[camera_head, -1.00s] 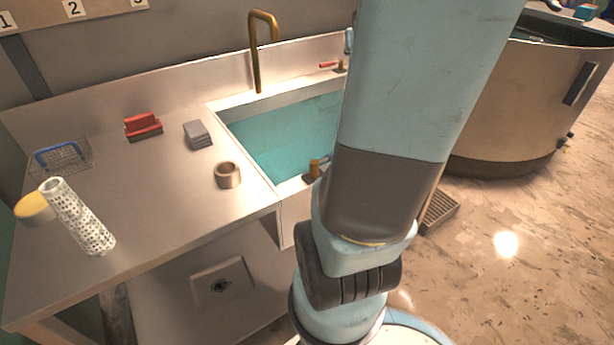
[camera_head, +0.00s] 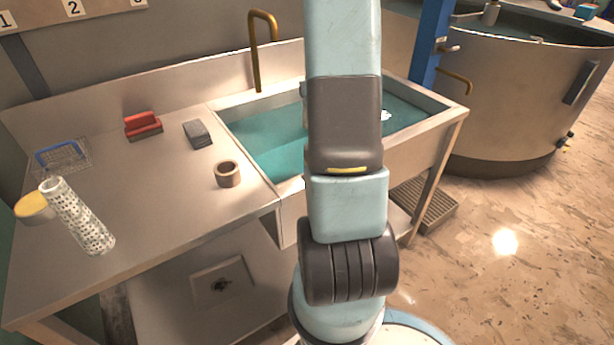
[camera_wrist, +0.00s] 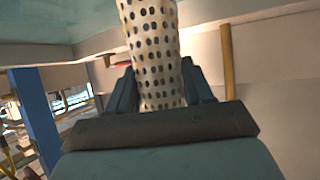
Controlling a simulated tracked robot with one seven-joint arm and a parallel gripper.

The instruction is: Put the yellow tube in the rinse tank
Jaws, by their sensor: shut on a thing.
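My gripper (camera_wrist: 157,92) is shut on a pale, slightly yellowish tube with dark round holes (camera_wrist: 152,45), the yellow tube as far as I can tell. The tube runs out of the top of the wrist view. In the head view my arm hides the gripper and most or all of the tube. The rinse tank (camera_head: 443,122), a sink-like basin with teal water (camera_head: 262,135), lies behind my arm. A small white patch shows over its water, and I cannot tell what it is. I cannot tell whether the tube touches the water.
A brass tap (camera_head: 256,60) rises behind the tank. The left counter holds a white perforated tube (camera_head: 78,218), a yellow-topped round item (camera_head: 34,207), a wire basket (camera_head: 65,157), a red brush (camera_head: 142,125), a grey block (camera_head: 197,134) and a tape roll (camera_head: 228,174). A blue post (camera_head: 428,45) stands behind right.

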